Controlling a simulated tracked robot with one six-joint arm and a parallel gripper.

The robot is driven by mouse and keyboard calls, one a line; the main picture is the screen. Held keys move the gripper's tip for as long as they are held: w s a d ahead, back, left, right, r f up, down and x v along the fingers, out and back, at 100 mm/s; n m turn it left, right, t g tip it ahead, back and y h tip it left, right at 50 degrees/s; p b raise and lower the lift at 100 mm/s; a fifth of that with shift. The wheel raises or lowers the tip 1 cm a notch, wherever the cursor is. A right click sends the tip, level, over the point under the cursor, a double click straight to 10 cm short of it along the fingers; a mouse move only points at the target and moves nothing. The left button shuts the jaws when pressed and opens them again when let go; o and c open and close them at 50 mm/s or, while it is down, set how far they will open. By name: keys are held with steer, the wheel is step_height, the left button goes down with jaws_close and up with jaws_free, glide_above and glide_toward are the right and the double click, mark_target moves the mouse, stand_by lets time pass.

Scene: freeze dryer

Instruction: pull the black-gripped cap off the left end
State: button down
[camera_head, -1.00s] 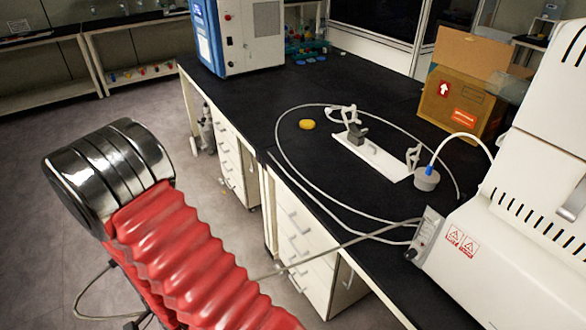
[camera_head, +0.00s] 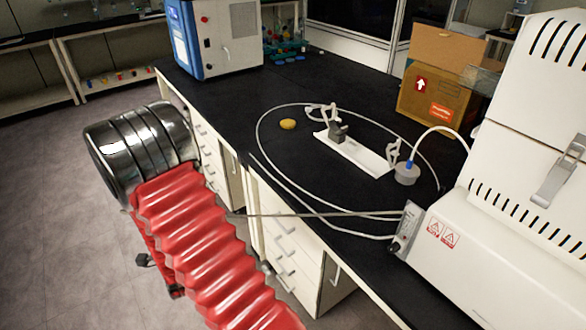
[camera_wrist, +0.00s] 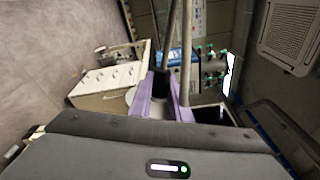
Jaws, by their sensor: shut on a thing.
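My gripper (camera_wrist: 160,98) shows in the wrist view with purple fingers. It is shut on a small dark piece (camera_wrist: 157,84), with grey rods or hoses rising from it; I cannot tell if this is the black-gripped cap. The head view does not show the fingers, only my red arm. On the bench there, a white stand (camera_head: 356,154) carries a clear holder at each end and a black block (camera_head: 337,132) near its left end. A grey cap with a blue fitting (camera_head: 406,174) sits at its right end.
A white machine (camera_head: 510,230) fills the right side. A pale hose (camera_head: 262,130) loops around the stand, and a straight line (camera_head: 320,215) runs from the machine towards my arm. A yellow disc (camera_head: 288,124) and cardboard box (camera_head: 440,95) are on the black bench (camera_head: 240,110).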

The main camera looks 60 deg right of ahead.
steer(key=s+d+r+m+g+h, duration=0.1)
steer(key=s+d+m+g+h, duration=0.3)
steer(key=s+d+m+g, duration=0.7)
steer(key=s+d+m+g+h, duration=0.1)
steer(key=s+d+m+h, duration=0.4)
steer(key=d, duration=1.2)
steer(key=s+d+m+g+y, duration=0.1)
steer(key=s+d+m+g, duration=0.3)
steer(key=s, duration=0.5)
steer(key=s+d+f+m+g+y, duration=0.1)
steer(key=s+d+m+g+y, duration=0.1)
steer(key=s+d+m+g, duration=0.3)
steer(key=s+d+m+g+y, duration=0.1)
steer(key=s+d+m+g, duration=0.3)
steer(key=s+m, duration=0.4)
steer(key=s, duration=0.5)
steer(key=shift+d+f+g+y, duration=0.2)
steer(key=shift+d+g+y, duration=0.1)
steer(key=shift+d+g, duration=0.1)
steer(key=shift+s+f, duration=0.1)
steer(key=shift+f, duration=0.05)
steer(key=shift+f, duration=2.5)
steer(key=shift+w+a, duration=0.1)
steer(key=shift+w, duration=0.15)
